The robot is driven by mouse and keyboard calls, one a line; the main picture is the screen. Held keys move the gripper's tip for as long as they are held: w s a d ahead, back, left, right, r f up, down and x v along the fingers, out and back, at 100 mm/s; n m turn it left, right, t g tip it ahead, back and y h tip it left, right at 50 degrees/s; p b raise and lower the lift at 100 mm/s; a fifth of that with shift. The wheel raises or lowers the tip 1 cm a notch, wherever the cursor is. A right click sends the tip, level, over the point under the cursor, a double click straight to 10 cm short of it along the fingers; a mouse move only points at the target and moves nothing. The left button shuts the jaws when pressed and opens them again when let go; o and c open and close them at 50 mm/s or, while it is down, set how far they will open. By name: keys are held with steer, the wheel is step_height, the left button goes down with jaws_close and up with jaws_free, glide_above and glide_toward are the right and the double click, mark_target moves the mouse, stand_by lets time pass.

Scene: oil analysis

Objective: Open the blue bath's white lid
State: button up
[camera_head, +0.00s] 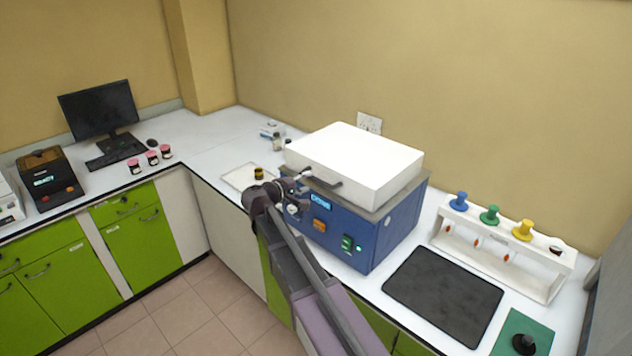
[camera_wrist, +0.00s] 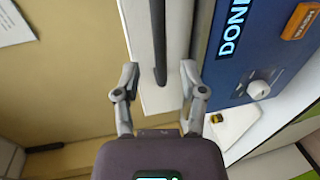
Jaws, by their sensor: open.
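The blue bath (camera_head: 372,238) stands on the counter with its white lid (camera_head: 355,158) lying shut on top. A dark bar handle (camera_head: 325,180) sits on the lid's front face. My gripper (camera_head: 298,181) is at the left end of that front face, close to the handle. In the wrist view my gripper (camera_wrist: 160,76) is open, its two fingers spread on either side of the dark handle (camera_wrist: 159,45). The white lid (camera_wrist: 139,28) fills the space behind. I see no finger clearly touching the handle. The bath's blue panel (camera_wrist: 232,70) reads "DONE" there.
A black mat (camera_head: 443,296) and a white rack (camera_head: 500,258) with coloured knobs are right of the bath. A white tray (camera_head: 236,178) with a small dark-and-yellow jar (camera_head: 259,173) is at its left. A wall socket (camera_head: 369,122) is behind the lid.

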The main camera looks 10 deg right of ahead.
mark_target(314, 179)
steer(key=shift+b+x, duration=0.35)
steer(key=shift+x, duration=2.1)
